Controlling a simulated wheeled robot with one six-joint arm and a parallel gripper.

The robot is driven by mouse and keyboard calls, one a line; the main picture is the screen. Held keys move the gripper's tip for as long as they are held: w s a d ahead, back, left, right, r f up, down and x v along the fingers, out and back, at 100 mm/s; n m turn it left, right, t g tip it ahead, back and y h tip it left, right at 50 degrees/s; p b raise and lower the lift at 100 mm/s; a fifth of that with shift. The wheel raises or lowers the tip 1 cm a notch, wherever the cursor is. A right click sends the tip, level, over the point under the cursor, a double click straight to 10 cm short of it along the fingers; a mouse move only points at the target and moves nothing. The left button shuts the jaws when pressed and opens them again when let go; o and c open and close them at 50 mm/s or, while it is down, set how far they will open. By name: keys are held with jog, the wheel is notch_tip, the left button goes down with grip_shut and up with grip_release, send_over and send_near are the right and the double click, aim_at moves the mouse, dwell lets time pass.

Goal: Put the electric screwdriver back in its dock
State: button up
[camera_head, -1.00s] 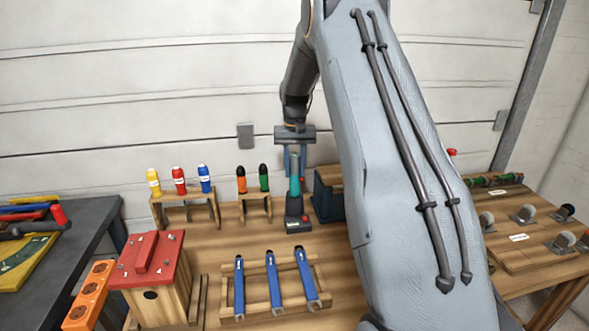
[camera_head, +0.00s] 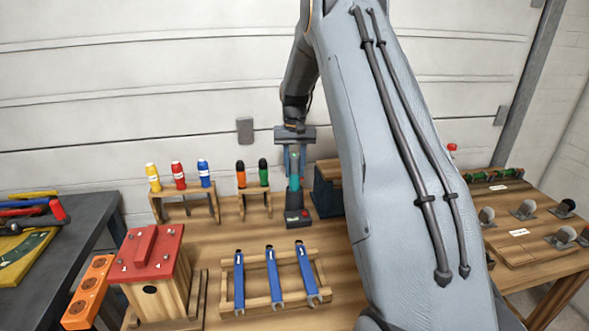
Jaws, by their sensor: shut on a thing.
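The electric screwdriver (camera_head: 294,184) is teal and dark and stands upright at the back middle of the wooden bench. My gripper (camera_head: 294,158) points down from above and is shut on its upper part.
A dark box with a wooden top (camera_head: 326,190) stands close to the right. Blue wrenches (camera_head: 272,274) lie on a wooden rack in front. A red-roofed birdhouse (camera_head: 155,270) is front left.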

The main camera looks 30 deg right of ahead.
aim_at(294, 156)
jog(key=shift+f, duration=0.5)
dwell(0.4)
jog(key=o, duration=1.5)
jog(key=shift+r, duration=0.1)
jog(key=shift+r+p, duration=1.45)
jog(key=shift+r, duration=1.95)
